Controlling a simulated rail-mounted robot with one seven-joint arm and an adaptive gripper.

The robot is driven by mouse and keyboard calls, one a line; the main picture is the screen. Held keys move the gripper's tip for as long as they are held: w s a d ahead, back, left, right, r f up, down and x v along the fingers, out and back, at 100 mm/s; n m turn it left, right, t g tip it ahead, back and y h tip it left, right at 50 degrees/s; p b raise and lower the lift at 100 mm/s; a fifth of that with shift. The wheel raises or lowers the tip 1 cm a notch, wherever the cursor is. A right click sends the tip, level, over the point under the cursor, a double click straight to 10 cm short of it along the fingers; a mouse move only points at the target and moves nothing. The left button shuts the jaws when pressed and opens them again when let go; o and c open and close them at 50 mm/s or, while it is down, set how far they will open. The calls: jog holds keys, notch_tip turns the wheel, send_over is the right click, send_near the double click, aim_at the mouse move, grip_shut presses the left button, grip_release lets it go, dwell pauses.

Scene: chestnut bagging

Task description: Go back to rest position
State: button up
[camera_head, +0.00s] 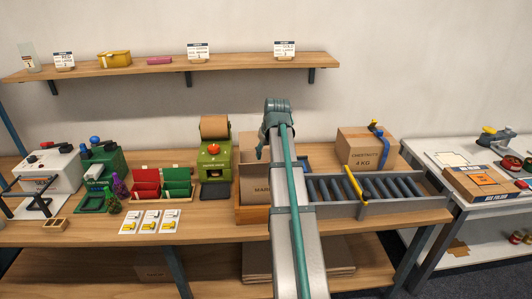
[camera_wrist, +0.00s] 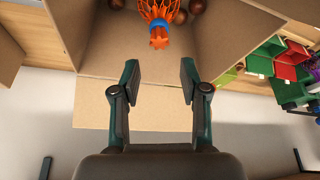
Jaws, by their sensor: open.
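In the wrist view my gripper (camera_wrist: 158,82) is open, its two fingers apart with nothing between them. Ahead of the fingertips is an open cardboard box (camera_wrist: 100,42). Inside it lies an orange net bag (camera_wrist: 160,10) with a blue band (camera_wrist: 159,25) and a gathered orange end. Several brown chestnuts (camera_wrist: 196,6) show around the net. The net is apart from the fingers. In the head view my arm rises over the middle of the bench and hides the gripper's fingers. A cardboard box (camera_head: 254,188) is partly hidden behind the arm.
The workbench (camera_head: 100,233) carries a green machine (camera_head: 214,168), red and green bins (camera_head: 177,182), and a roller conveyor (camera_head: 345,190). A chestnut carton (camera_head: 362,150) stands behind the rollers. A wall shelf (camera_head: 230,66) runs above. A side table (camera_head: 490,205) stands at right.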

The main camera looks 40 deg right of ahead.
notch_tip(320, 180, up, 13)
jog(key=p, duration=0.8)
dwell(0.8)
dwell(0.8)
